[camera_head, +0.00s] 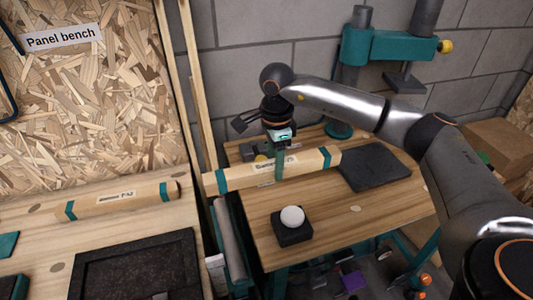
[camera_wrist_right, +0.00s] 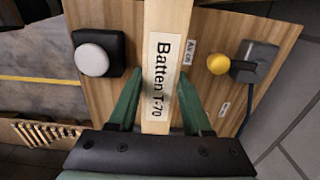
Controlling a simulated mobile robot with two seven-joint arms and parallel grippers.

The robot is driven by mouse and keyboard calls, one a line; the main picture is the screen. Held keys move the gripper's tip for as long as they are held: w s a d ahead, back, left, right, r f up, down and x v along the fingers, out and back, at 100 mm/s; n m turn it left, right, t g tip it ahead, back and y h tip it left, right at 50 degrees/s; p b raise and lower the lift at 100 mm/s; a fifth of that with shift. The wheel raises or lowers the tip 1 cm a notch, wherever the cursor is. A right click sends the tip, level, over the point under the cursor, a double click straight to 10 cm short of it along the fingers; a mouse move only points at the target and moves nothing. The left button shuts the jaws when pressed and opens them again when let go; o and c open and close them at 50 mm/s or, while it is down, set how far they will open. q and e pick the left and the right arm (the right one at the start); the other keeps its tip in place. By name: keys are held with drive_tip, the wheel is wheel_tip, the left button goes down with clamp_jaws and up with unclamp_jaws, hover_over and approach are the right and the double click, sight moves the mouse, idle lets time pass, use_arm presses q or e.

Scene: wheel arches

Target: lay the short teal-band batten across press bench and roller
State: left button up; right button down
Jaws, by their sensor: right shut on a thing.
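The teal-band batten (camera_head: 240,176) is pale wood with a teal band near each end. My right gripper (camera_head: 279,163) is shut around its middle. In the right wrist view the fingers (camera_wrist_right: 160,88) sit on both sides of the batten (camera_wrist_right: 165,25), whose label reads "Batten T-70". The batten is roughly level over the press bench (camera_head: 345,226), with its left end above the roller (camera_head: 229,240) side. I cannot tell whether it touches either. The grey roller stands in the gap left of the press bench. My left gripper is not in view.
A second teal-banded batten (camera_head: 117,199) lies on the left bench near a black tray (camera_head: 135,270). The press bench carries a white knob on a black block (camera_head: 292,217), a dark plate (camera_head: 373,169) and a teal press (camera_head: 390,45). Its front right is bare.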

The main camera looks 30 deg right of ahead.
drive_tip(key=shift+s+f+b, duration=0.15)
drive_tip(key=shift+f+b, duration=0.3)
drive_tip(key=shift+f, duration=0.15)
wheel_tip(320, 180, down, 4)
drive_tip(key=shift+r+b, duration=0.25)
drive_tip(key=shift+b, duration=1)
wheel_tip(320, 180, down, 2)
drive_tip(key=shift+f+b, duration=0.1)
drive_tip(key=shift+b, duration=0.7)
drive_tip(key=shift+f+b, duration=0.35)
drive_tip(key=shift+f, duration=0.15)
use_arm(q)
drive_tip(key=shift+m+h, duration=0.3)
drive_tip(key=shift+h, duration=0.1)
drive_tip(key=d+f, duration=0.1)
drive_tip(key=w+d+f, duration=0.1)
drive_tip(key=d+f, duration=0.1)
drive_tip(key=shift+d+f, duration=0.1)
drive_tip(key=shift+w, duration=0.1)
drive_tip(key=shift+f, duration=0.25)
use_arm(e)
drive_tip(key=shift+f, duration=0.3)
